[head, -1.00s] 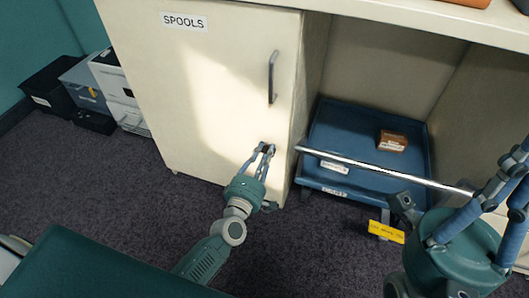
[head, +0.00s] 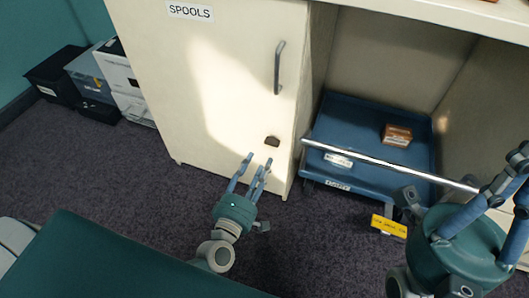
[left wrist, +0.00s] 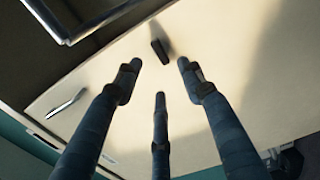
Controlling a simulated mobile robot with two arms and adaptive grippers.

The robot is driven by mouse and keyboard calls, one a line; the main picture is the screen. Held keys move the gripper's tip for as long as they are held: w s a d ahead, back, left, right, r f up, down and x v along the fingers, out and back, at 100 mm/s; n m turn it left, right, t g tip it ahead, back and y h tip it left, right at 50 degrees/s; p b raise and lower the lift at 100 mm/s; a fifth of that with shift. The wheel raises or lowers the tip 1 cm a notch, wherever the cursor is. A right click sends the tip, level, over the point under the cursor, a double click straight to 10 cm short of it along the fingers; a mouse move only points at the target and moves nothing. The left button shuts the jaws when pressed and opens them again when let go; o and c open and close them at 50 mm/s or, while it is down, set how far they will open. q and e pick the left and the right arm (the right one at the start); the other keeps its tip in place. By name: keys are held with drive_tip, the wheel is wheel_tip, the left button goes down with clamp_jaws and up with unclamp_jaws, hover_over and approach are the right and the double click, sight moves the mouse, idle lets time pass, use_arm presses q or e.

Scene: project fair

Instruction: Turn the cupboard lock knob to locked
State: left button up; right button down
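The cream cupboard (head: 165,90) labelled SPOOLS has its door closed, with a metal pull handle (head: 278,67). The lock knob (head: 272,141) is a small dark block low on the door, near its right edge. In the left wrist view the knob (left wrist: 160,50) is a dark bar, slightly tilted, just beyond the fingertips. No lock marking can be read. My left gripper (head: 258,162) is open and empty, just below and in front of the knob, apart from it. My right gripper (head: 512,190) is at the right edge, partly cut off; its grip cannot be judged.
A blue tray cart (head: 355,112) stands right of the cupboard, holding a brown box (head: 397,135). A bright metal bar (head: 390,164) crosses in front of it. A yellow label (head: 389,226) hangs below. Boxes and a printer (head: 122,75) stand left. Dark carpet lies before the cupboard.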

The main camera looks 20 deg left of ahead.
use_arm(q)
drive_tip(key=shift+s, duration=1.6)
